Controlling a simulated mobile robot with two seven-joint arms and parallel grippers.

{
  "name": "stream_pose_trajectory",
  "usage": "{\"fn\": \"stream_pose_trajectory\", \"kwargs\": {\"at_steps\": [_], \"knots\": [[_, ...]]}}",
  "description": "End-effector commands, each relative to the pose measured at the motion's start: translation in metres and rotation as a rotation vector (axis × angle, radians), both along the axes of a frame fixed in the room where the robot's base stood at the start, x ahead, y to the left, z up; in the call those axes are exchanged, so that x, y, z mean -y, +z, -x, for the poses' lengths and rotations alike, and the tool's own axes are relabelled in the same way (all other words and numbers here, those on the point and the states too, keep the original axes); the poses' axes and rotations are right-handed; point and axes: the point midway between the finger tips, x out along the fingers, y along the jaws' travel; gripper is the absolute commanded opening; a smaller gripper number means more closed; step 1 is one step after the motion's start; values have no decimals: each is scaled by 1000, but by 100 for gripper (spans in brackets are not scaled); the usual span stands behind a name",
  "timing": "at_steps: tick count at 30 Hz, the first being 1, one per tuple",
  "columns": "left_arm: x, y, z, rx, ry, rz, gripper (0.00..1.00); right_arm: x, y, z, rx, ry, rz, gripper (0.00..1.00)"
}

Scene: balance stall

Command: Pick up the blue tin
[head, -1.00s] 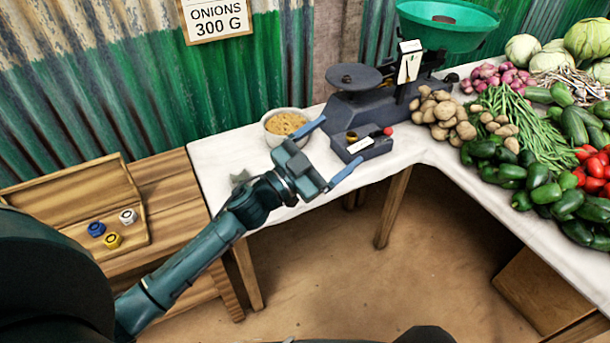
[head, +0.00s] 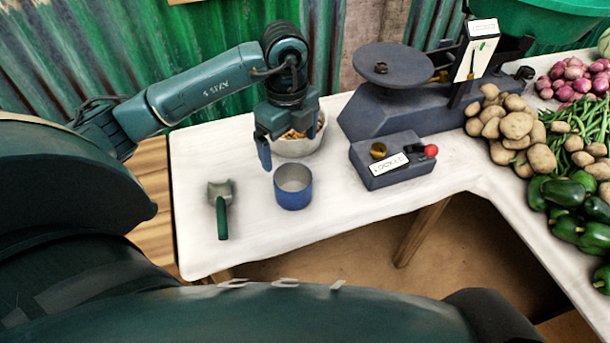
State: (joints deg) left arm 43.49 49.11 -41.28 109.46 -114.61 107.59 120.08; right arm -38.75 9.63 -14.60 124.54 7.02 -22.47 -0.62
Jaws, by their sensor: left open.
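The blue tin (head: 293,196) stands upright on the white tabletop, open at the top, with a pale grey inside. My left gripper (head: 287,146) points down just above and behind the tin in the head view. It is open and empty, with one blue finger showing clearly to the tin's upper left. The other finger is hard to make out against the bowl. The gripper appears apart from the tin. My right gripper is not in view.
A bowl of brown grains (head: 295,146) stands right behind the tin, partly hidden by my gripper. A green-handled scoop (head: 221,208) lies to the left. A dark box (head: 392,162) and the scale (head: 395,110) stand to the right. Potatoes (head: 515,127) lie farther right.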

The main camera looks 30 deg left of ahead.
Motion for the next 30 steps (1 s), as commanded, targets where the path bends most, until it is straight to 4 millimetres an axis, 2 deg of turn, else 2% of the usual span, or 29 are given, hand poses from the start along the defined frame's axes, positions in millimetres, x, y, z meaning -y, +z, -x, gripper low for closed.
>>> {"fn": "stream_pose_trajectory", "kwargs": {"at_steps": [9,17,25,30], "knots": [[0,-58,1,-6,4,-4,96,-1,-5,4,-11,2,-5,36],[1,-79,0,-5,2,-2,96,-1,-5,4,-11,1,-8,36],[4,-118,-2,-5,2,-1,96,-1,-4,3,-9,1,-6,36],[4,-128,-2,-3,1,-2,96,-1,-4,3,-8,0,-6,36]]}}
